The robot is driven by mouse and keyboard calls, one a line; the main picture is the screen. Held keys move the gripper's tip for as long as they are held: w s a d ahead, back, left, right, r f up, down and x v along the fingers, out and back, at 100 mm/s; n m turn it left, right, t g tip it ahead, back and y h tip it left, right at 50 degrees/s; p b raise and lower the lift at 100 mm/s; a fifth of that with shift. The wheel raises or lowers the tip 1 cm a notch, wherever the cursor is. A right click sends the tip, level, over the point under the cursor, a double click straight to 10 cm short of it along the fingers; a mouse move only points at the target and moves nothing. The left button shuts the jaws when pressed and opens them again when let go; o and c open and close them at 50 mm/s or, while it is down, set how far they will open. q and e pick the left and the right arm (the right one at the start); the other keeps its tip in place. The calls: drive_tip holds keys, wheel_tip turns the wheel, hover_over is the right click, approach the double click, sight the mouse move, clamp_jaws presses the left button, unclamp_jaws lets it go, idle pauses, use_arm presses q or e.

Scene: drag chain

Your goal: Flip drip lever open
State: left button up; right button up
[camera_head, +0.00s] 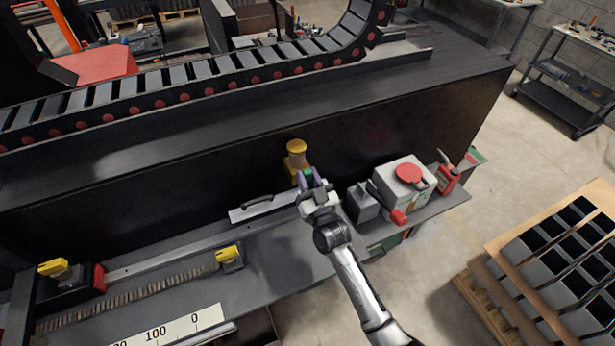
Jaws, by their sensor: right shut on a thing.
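A yellow drip oiler (296,150) stands upright against the dark side wall of the machine, with a rounded top. My right gripper (309,178) reaches up to its lower right side. My left gripper is not in view.
A silver bar with a black handle (257,204) lies just left of my right gripper. A grey box with a red disc (410,174) and a red bottle (448,179) stand to the right. A drag chain (200,88) runs above. The ledge's front middle is clear.

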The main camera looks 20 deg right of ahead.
drive_tip(key=o, duration=0.6)
drive_tip(key=shift+f, duration=0.55)
drive_tip(key=o, duration=0.3)
drive_tip(key=shift+r, duration=0.3)
drive_tip(key=b+v, duration=0.2)
drive_tip(key=v, duration=1.1)
drive_tip(key=shift+s, duration=0.35)
